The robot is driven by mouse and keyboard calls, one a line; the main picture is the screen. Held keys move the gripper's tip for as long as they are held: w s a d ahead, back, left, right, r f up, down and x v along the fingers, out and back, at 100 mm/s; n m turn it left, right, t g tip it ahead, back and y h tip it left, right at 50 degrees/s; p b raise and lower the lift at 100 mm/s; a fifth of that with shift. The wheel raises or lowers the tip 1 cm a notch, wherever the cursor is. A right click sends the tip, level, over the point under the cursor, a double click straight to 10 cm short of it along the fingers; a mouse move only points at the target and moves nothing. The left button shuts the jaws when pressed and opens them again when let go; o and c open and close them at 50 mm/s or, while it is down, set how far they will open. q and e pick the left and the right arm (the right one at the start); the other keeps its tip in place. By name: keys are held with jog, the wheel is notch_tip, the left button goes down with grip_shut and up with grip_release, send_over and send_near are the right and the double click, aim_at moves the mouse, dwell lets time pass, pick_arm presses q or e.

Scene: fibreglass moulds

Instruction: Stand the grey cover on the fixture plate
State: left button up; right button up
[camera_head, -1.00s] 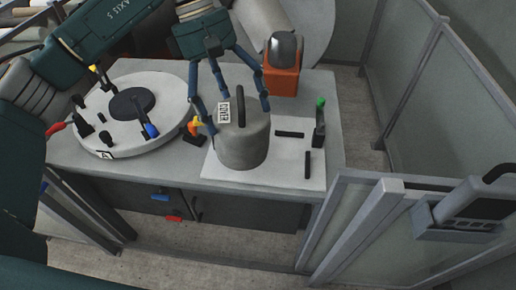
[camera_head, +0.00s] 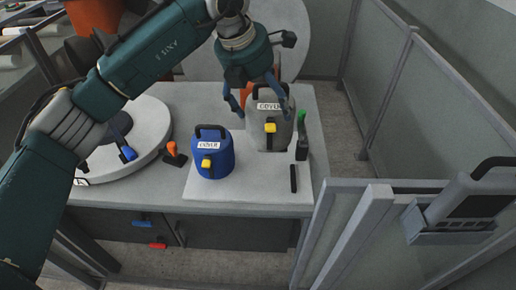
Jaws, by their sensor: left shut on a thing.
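The grey cover (camera_head: 273,137) is upright at the back right of the white fixture plate (camera_head: 240,198), with a label and a black handle on top. My left gripper (camera_head: 262,98) comes down over it, with blue fingers on either side of its top, and is shut on it. Whether its base touches the plate I cannot tell. A blue cover (camera_head: 212,157), also labelled and with a black handle, stands on the plate's left part. A yellow-ended part shows in front of each cover. My right gripper is not in view.
A green-topped clamp (camera_head: 302,135) stands close to the right of the grey cover. A black bar (camera_head: 293,178) lies on the plate's right front. An orange-topped clamp (camera_head: 173,154) and a round pale disc (camera_head: 143,118) are at left. Fence panels border the table's right side.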

pick_arm(q)
notch_tip(320, 180, down, 11)
jog(key=p, duration=0.2)
notch_tip(320, 180, down, 3)
jog(key=shift+f+p, duration=0.1)
jog(key=shift+p, duration=0.45)
jog(key=shift+f, duration=0.3)
jog(key=o, duration=1.1)
